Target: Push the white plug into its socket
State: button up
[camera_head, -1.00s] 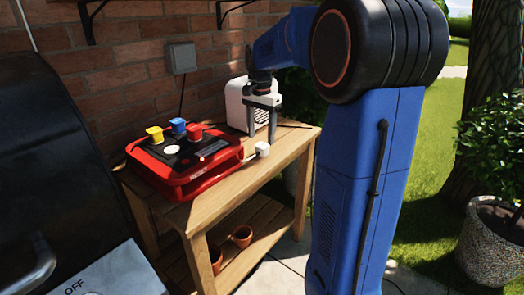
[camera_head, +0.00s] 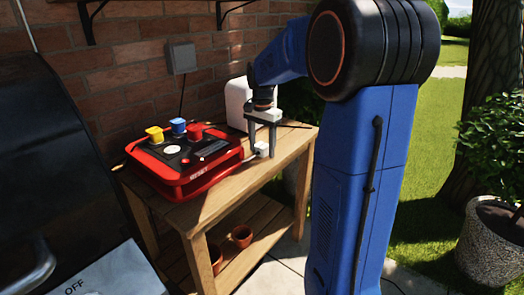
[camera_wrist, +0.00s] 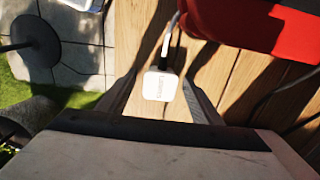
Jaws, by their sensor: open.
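The white plug (camera_head: 261,149) stands on the wooden table at the right side of a red console (camera_head: 190,181). In the wrist view the white plug (camera_wrist: 159,86) shows small lettering on its face, with a dark piece and a pale cord beyond it. My gripper (camera_head: 263,151) is open and lowered around the plug, one finger on each side. In the wrist view my gripper (camera_wrist: 158,82) shows gaps between both fingers and the plug. I cannot make out the socket. The red console (camera_wrist: 250,22) is at the upper right there.
Yellow (camera_head: 154,134), blue (camera_head: 178,126) and red (camera_head: 194,132) blocks sit on the console. A white box (camera_head: 238,103) stands behind my gripper. A black grill (camera_head: 60,170) is at left, a brick wall behind. The table's front right corner (camera_head: 290,150) is clear.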

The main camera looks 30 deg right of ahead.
aim_at(261, 145)
jog(key=c, duration=1.1)
notch_tip(261, 145, up, 10)
jog(key=shift+r, duration=0.1)
jog(key=shift+a, duration=0.1)
